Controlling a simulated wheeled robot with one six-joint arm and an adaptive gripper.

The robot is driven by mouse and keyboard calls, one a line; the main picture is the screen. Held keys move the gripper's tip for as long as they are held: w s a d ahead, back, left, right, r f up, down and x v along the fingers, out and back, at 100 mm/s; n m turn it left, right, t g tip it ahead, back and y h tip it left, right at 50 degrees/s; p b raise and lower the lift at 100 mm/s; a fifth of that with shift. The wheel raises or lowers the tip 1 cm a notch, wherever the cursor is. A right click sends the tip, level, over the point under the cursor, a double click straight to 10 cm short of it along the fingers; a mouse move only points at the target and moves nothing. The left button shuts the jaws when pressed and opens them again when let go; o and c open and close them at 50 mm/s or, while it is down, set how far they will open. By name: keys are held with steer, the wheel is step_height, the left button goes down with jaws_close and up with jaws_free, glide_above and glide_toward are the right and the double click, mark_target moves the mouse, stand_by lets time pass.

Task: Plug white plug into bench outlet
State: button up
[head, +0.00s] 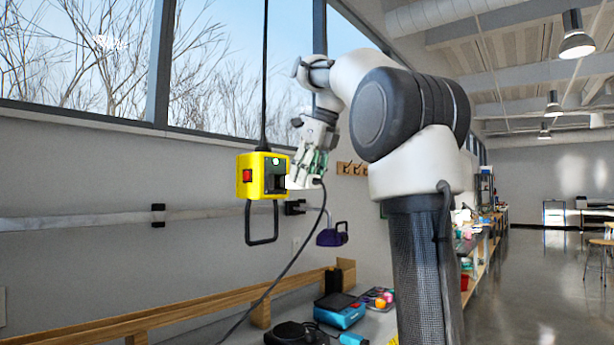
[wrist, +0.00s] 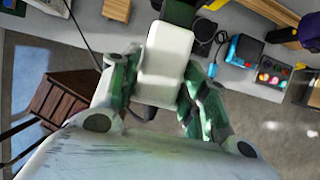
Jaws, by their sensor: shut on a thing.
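A yellow outlet box (head: 250,177) hangs from a black cable, with a red switch on its left face and a green light and dark socket on its right face. My gripper (head: 308,168) is just right of the box, shut on the white plug (head: 296,183). The plug's left end is close against the socket side; I cannot tell whether it touches or is inserted. A dark cord (head: 305,245) runs down from the plug. In the wrist view, the white plug (wrist: 165,55) sits between my green-padded fingers (wrist: 158,85). Its far end meets something dark.
A purple tool (head: 332,235) hangs right of the box. Below are a wooden rail (head: 185,310), a blue-and-black device (head: 340,310) and a tray of coloured items (head: 378,298). A wall with windows stands behind. The space left of the box is clear.

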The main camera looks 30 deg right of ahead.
steer(key=shift+w+a, duration=0.25)
steer(key=shift+w, duration=0.45)
steer(key=shift+w+a, duration=0.2)
steer(key=shift+w, duration=0.45)
steer(key=o, duration=1.2)
steer(key=v, duration=0.7)
steer(key=shift+s+r, duration=0.1)
steer(key=shift+r, duration=0.15)
steer(key=shift+s, duration=0.1)
